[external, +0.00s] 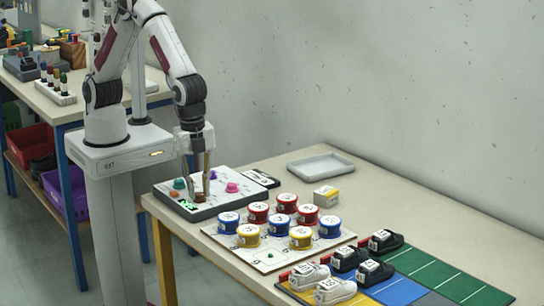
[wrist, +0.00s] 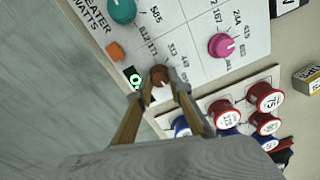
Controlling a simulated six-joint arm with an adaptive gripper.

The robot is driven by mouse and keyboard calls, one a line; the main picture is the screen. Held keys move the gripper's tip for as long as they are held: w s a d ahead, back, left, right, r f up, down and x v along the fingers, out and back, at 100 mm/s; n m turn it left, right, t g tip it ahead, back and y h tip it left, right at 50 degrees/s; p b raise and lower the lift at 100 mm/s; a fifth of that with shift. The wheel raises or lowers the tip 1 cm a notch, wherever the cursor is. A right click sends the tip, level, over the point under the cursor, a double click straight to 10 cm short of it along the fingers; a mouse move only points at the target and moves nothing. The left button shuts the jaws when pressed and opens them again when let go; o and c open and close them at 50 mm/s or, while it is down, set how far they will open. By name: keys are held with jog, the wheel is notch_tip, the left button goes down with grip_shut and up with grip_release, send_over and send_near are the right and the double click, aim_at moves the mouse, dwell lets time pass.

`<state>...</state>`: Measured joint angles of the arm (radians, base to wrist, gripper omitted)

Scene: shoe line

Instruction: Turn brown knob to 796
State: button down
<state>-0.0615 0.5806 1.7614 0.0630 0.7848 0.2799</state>
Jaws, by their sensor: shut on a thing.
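The brown knob (wrist: 160,75) sits on the white face of the control panel (wrist: 185,25), near its edge. Printed numbers surround it; 313 and 171 seem to be among them, but others are too small or covered. My gripper (wrist: 159,84) is shut on the brown knob, one finger on each side. In the external view my gripper (external: 198,187) reaches down onto the panel (external: 231,203) from above, and the brown knob (external: 199,197) is partly covered. A small display glows green (wrist: 136,82) beside the knob; its reading is not legible.
A teal knob (wrist: 122,10), a pink knob (wrist: 221,45) and an orange square (wrist: 115,51) are nearby on the panel. A purple knob (external: 213,175) is close behind my fingers. Several numbered round tins stand on a white board (external: 272,263) to the right. A grey tray (external: 321,166) lies further back.

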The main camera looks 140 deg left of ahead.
aim_at(197, 194)
jog(key=shift+n, duration=0.4)
jog(key=c, duration=1.8)
grip_release()
jog(key=shift+c, duration=0.2)
jog(key=shift+r, duration=0.1)
jog(key=shift+d+r, duration=0.2)
jog(key=shift+r, duration=3.45)
